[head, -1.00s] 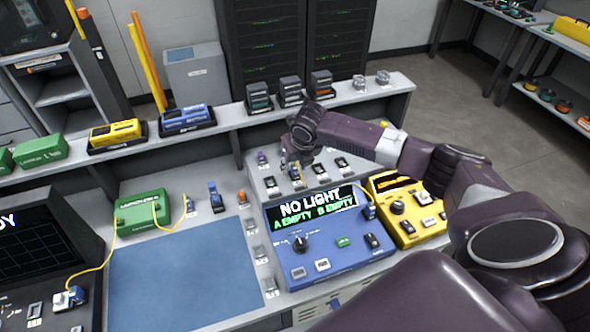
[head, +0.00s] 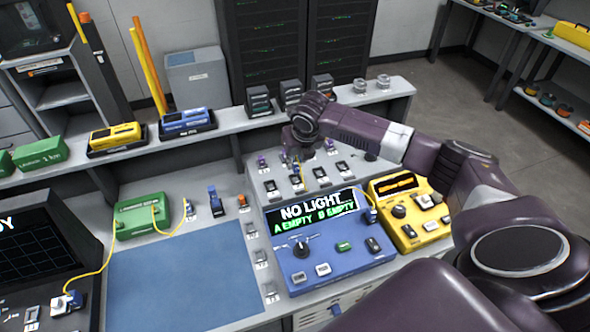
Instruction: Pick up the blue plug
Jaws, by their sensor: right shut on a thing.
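My right gripper (head: 297,165) reaches in from the right and points down at the back of the grey sloped panel. It is shut on a small part, mostly hidden by the fingers; a short yellow strand shows beneath it. I cannot make out the part's colour. Other blue plugs show: one (head: 372,214) at the right of the blue light meter (head: 330,262), one (head: 67,302) at the lower left on a yellow cable, and a small blue-and-white one (head: 190,208) beside the green box (head: 141,215). My left gripper is not in view.
The blue meter's screen reads NO LIGHT, A EMPTY, B EMPTY. A yellow device (head: 407,213) stands right of it. Several small connectors sit on the grey panel (head: 370,162). The blue mat (head: 182,275) is clear. A raised shelf (head: 230,128) with boxes runs behind.

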